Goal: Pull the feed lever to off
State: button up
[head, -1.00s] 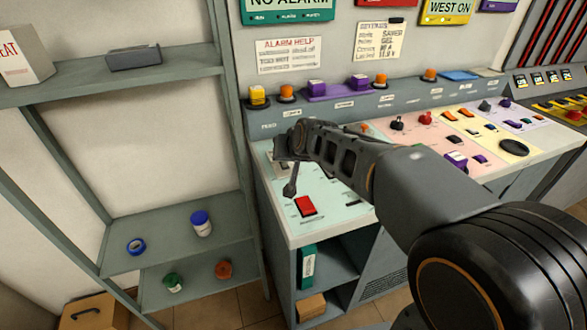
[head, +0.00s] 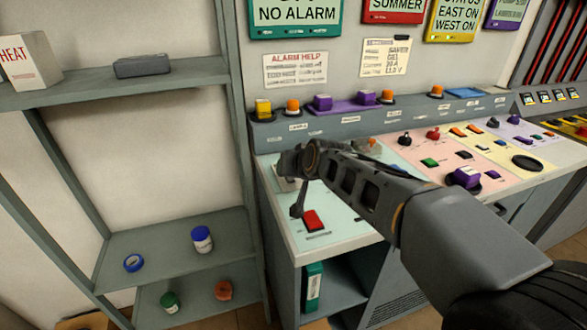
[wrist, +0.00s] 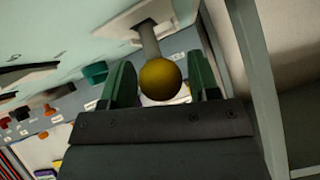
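The feed lever shows in the wrist view as a grey shaft (wrist: 149,40) with a yellow ball knob (wrist: 160,80), rising from a slot in a pale plate. My gripper (wrist: 162,78) has its two green fingers on either side of the knob. They look open, with a narrow gap at the right; contact at the left is unclear. In the head view my gripper (head: 291,163) is over the left end of the pale green panel section (head: 330,232), and my arm hides most of the lever there.
A red switch (head: 313,220) sits on the panel just in front of my gripper. A shelf rack (head: 235,130) stands close on the left, holding a blue-lidded jar (head: 201,240). Buttons line the raised ledge (head: 345,123) behind. More switches and knobs lie to the right, beyond my arm.

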jog(key=shift+o, duration=0.7)
jog(key=p+v, duration=0.1)
jog(key=v, duration=1.2)
jog(key=shift+s+r, duration=0.25)
jog(key=shift+r, duration=0.05)
jog(key=shift+d, duration=0.15)
